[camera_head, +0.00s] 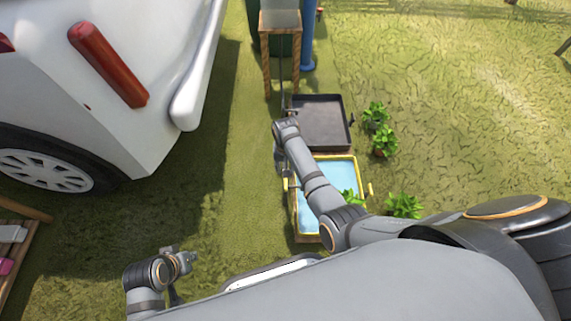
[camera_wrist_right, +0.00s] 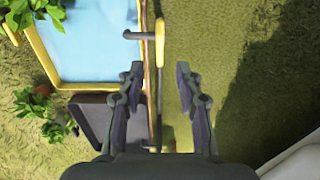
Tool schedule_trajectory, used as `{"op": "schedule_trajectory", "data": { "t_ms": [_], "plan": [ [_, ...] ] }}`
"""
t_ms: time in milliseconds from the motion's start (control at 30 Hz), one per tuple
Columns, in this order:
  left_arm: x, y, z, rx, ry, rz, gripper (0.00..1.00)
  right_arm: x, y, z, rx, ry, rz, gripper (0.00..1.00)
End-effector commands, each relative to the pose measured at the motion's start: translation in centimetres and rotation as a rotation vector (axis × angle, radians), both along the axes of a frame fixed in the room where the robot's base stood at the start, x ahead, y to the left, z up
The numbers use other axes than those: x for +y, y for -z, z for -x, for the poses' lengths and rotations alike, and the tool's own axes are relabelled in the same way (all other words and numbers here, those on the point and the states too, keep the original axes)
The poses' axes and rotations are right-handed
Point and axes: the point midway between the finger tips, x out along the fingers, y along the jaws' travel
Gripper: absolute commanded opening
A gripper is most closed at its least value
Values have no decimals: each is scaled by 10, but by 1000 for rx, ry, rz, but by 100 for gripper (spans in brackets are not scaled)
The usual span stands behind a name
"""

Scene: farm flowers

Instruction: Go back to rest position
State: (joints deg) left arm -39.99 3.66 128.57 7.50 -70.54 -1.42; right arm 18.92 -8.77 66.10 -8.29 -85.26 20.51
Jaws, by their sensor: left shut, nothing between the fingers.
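My left gripper (camera_head: 184,262) is in the lower left of the head view, shut and empty, held above the grass. My right arm reaches from the lower right across the blue basin (camera_head: 308,214). In the right wrist view my right gripper (camera_wrist_right: 158,78) is open, its two fingers apart. A yellow handle (camera_wrist_right: 160,52) at the basin's side lies in line with the gap between them. I cannot tell how far beyond the fingertips it is. Nothing is clearly gripped. My right fingers are hard to make out in the head view.
The basin has a yellow rim (camera_head: 297,238), and a dark tray (camera_head: 320,122) lies behind it. Potted plants (camera_head: 384,139) stand to their right. A white vehicle (camera_head: 150,95) fills the upper left. Open grass (camera_head: 460,120) lies to the right.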

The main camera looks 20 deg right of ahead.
Motion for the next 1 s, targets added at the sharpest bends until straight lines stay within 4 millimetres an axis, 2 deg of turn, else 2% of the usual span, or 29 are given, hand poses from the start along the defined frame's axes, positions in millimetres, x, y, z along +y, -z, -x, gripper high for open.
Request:
{"op": "schedule_trajectory", "data": {
  "t_ms": [100, 200, 767, 867, 967, 1000],
  "plan": [
    [0, 0, 0, 0, 0, 0, 0, 0, -17, -1, -2, 0, 1, 35],
    [0, 0, 0, 1, 0, 0, 0, 0, -24, 0, -1, 0, 0, 35],
    [0, 0, 0, 1, 0, 0, 0, 0, -25, 0, 0, 0, 0, 35],
    [0, 0, 0, 0, 0, 0, 0, -6, -17, 11, -10, -6, -4, 35],
    [0, 0, 0, 0, 0, 0, 0, -23, -1, 45, -46, -29, -13, 35],
    [0, 0, 0, 0, 0, 0, 0, -30, 5, 63, -70, -47, -16, 35]
  ]
}}
